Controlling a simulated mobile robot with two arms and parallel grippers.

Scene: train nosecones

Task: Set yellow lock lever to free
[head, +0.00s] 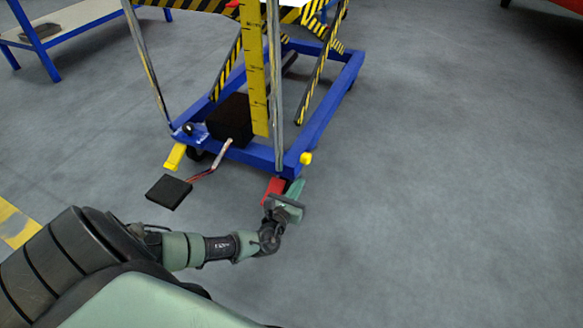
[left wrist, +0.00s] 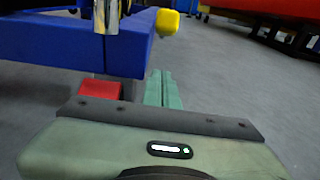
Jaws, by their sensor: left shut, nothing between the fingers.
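A blue wheeled lift cart (head: 318,125) stands ahead of me. A flat yellow lever (head: 175,157) sticks out at its near left corner. A small yellow knob (head: 306,158) sits at its near right corner; it also shows in the left wrist view (left wrist: 168,22). I cannot tell which yellow part is the lock lever. A red pedal (head: 273,188) is low under that right corner, and in the left wrist view (left wrist: 100,89) it is left of the fingers. My left gripper (head: 297,187) is shut and empty, beside the red pedal and below the yellow knob. My right gripper is not in view.
A black pedal box (head: 169,191) lies on the floor, joined by a cable to the cart's black box (head: 230,120). A blue-framed bench (head: 70,20) stands at the far left. The grey floor (head: 450,200) to the right is clear.

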